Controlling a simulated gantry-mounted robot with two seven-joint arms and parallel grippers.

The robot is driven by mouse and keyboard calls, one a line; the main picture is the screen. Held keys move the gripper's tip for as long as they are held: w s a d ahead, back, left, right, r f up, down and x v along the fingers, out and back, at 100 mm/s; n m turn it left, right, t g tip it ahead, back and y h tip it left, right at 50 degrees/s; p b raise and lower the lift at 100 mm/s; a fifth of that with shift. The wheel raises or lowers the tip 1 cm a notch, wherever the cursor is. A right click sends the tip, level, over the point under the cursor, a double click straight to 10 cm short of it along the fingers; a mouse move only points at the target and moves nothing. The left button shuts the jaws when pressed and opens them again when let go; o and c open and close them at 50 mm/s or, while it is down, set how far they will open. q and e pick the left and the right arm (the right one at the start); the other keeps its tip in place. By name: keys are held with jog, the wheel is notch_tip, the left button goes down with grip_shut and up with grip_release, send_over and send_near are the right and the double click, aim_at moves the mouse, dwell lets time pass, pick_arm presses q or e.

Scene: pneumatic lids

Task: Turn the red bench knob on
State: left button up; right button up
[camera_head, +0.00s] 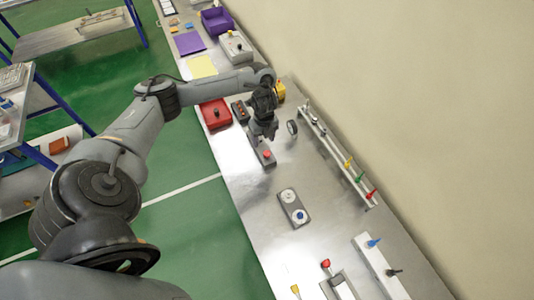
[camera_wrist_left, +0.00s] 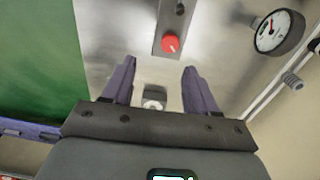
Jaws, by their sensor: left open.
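A round red knob (camera_head: 267,154) sits on a narrow grey plate on the metal bench, just below my left gripper in the head view. In the left wrist view the red knob (camera_wrist_left: 170,43) lies ahead of the fingertips, near the top middle, with the plate (camera_wrist_left: 172,16) running up from it. My left gripper (camera_head: 262,135) is over the bench, open and empty. Its two fingers are spread in the left wrist view (camera_wrist_left: 157,72), and neither touches the knob. My right gripper is in no view.
A round gauge (camera_head: 292,128) stands right of the gripper. A rail with coloured valves (camera_head: 345,160) runs along the wall. A grey block with two dials (camera_head: 293,208) lies nearer. A red box (camera_head: 215,113) is at the bench's left edge.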

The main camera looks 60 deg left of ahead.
pick_arm(q)
jog(key=w, duration=0.1)
jog(key=b, duration=0.3)
send_over(267, 153)
notch_tip(267, 153, down, 5)
jog(key=shift+s+d+f, duration=0.1)
jog(key=shift+s, duration=0.05)
notch_tip(267, 153, down, 3)
jog(key=shift+r+p, duration=0.1)
jog(key=shift+p, duration=0.4)
jog(key=shift+f, duration=0.9)
jog(key=shift+c, duration=0.5)
jog(key=c, duration=1)
